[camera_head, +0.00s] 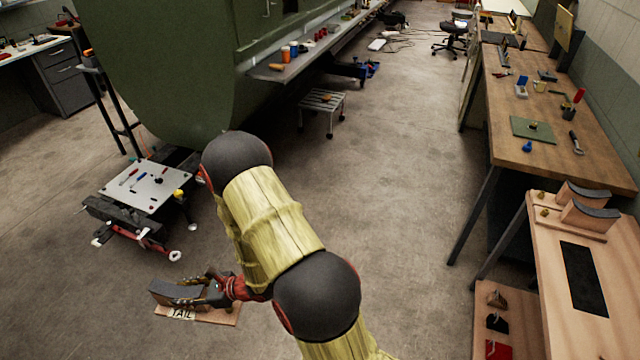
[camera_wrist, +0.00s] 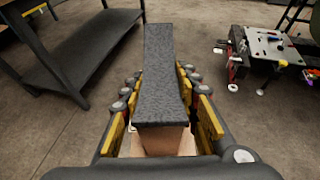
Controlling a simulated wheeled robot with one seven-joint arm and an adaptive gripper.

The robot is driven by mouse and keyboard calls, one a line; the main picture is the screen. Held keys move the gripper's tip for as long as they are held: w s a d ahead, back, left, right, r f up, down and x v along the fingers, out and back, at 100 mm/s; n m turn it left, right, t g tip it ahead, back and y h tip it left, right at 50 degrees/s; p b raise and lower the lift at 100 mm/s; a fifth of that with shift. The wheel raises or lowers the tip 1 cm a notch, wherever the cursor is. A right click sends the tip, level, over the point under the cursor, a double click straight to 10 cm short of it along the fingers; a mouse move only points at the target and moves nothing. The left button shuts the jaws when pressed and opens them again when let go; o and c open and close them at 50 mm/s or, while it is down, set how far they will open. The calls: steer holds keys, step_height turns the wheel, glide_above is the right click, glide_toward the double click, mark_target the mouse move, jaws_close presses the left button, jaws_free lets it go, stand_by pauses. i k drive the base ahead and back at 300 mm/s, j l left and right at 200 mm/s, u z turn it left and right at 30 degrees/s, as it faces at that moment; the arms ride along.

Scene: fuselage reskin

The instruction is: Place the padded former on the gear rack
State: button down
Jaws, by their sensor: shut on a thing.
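The padded former (camera_head: 165,294) is a wooden block with a dark grey curved pad on top and a base board marked "TAIL". In the wrist view the former (camera_wrist: 160,75) lies lengthwise between my fingers, pad up. My gripper (camera_head: 195,291) is shut on it and holds it over the floor at lower left of the head view; in the wrist view my gripper (camera_wrist: 160,100) has a finger on each side. A wooden rack (camera_head: 565,318) at lower right carries two similar padded formers (camera_head: 590,213) and a flat black patch (camera_head: 583,278); I cannot tell for certain that it is the gear rack.
A low wheeled cart (camera_head: 150,187) with tools stands left of my arm. A long workbench (camera_head: 545,100) runs along the right wall. The green fuselage (camera_head: 165,65) and a small step stool (camera_head: 322,101) are farther back. The middle floor is clear.

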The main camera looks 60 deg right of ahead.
mark_target(582, 275)
steer(key=z, duration=1.8)
